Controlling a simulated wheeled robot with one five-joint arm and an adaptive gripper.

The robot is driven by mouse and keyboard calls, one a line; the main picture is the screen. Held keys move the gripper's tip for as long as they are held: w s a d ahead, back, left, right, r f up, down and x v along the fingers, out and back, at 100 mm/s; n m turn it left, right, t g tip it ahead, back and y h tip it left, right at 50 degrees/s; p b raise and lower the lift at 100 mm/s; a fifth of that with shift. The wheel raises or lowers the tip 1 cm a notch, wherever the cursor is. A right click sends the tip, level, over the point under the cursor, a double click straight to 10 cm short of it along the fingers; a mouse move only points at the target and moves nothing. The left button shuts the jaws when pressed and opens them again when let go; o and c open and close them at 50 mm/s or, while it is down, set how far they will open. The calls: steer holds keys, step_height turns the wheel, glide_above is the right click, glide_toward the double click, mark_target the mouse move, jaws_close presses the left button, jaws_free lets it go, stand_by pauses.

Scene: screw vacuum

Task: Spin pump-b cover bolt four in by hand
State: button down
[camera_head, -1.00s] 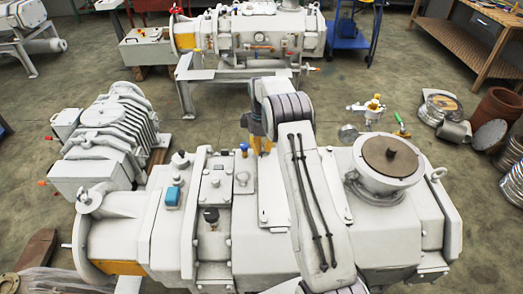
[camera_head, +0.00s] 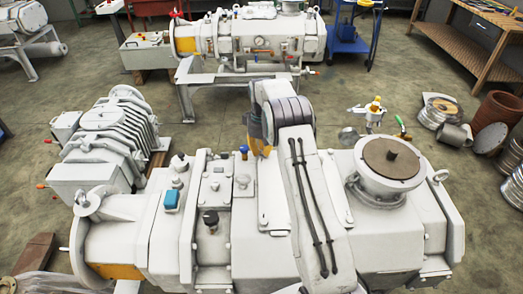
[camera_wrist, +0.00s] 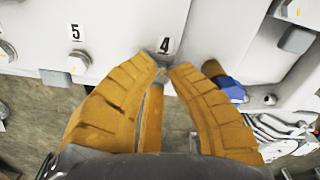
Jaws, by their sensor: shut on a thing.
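The pump cover is a pale plate that fills the top of the wrist view, with a label 4 (camera_wrist: 165,44) on it. In the head view my gripper (camera_head: 260,146) is largely hidden behind my arm, at the far side of the large pale pump (camera_head: 255,240). How deep the bolt sits cannot be seen.
A label 5 (camera_wrist: 75,31) and a bolt head (camera_wrist: 78,63) lie to the left on the same plate. A blue part (camera_wrist: 231,87) is close to the right finger. A second pump (camera_head: 250,37) stands behind, with open floor between.

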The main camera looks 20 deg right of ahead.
steer(key=shift+f, duration=0.1)
steer(key=c, duration=1.1)
jaws_free()
steer(key=shift+n, duration=0.3)
